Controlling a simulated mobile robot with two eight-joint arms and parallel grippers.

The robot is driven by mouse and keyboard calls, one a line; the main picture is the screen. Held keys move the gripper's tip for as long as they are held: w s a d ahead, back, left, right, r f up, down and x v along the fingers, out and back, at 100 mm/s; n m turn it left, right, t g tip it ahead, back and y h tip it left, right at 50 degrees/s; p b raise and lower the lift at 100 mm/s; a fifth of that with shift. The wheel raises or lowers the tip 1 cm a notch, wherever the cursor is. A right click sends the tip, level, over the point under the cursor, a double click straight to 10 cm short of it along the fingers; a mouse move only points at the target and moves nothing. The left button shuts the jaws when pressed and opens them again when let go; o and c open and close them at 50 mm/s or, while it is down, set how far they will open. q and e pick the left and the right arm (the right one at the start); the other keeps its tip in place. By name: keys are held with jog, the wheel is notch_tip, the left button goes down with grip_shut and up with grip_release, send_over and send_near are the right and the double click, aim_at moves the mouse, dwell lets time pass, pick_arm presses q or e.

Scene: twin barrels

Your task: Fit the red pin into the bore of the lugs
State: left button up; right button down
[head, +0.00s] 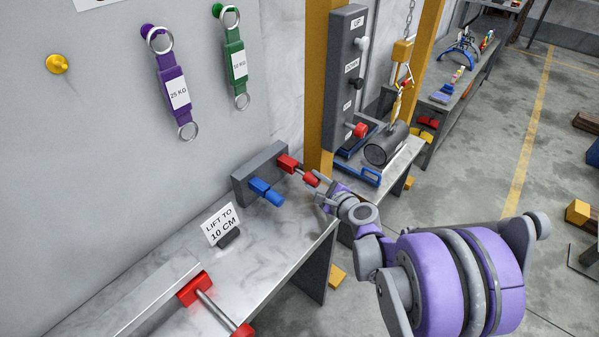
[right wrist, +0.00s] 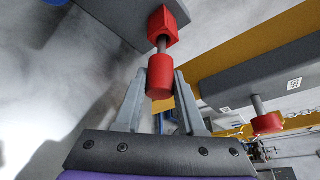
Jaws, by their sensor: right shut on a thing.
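The red pin has a red knob (head: 311,180) and a grey shaft. The shaft runs into a red block (head: 287,163) on the face of a grey holder (head: 258,172). My right gripper (head: 323,188) is shut on the knob; in the right wrist view its fingers lie on both sides of the knob (right wrist: 160,77), with the red block (right wrist: 168,24) beyond. Two red pieces joined by a metal rod (head: 213,303) sit at the front of the bench; I cannot tell whether these are the lugs. No bore shows. My left gripper is not in view.
A blue pin (head: 266,191) sits in the same holder beside the red one. A "LIFT TO 10 CM" sign (head: 221,222) stands on the bench (head: 262,248). A yellow post (head: 318,130) and a grey control box (head: 346,75) rise behind my gripper.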

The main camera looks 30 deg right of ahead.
jog(key=shift+s+d+f+b, duration=0.15)
jog(key=shift+s+d, duration=0.4)
jog(key=shift+s, duration=0.8)
jog(key=shift+s+d+f+b, duration=0.15)
jog(key=shift+s+d, duration=0.4)
jog(key=shift+s, duration=0.8)
jog(key=shift+s+d+f+b, duration=0.1)
jog(key=shift+s+d+b, duration=0.3)
jog(key=shift+s, duration=0.95)
jog(key=shift+d, duration=0.15)
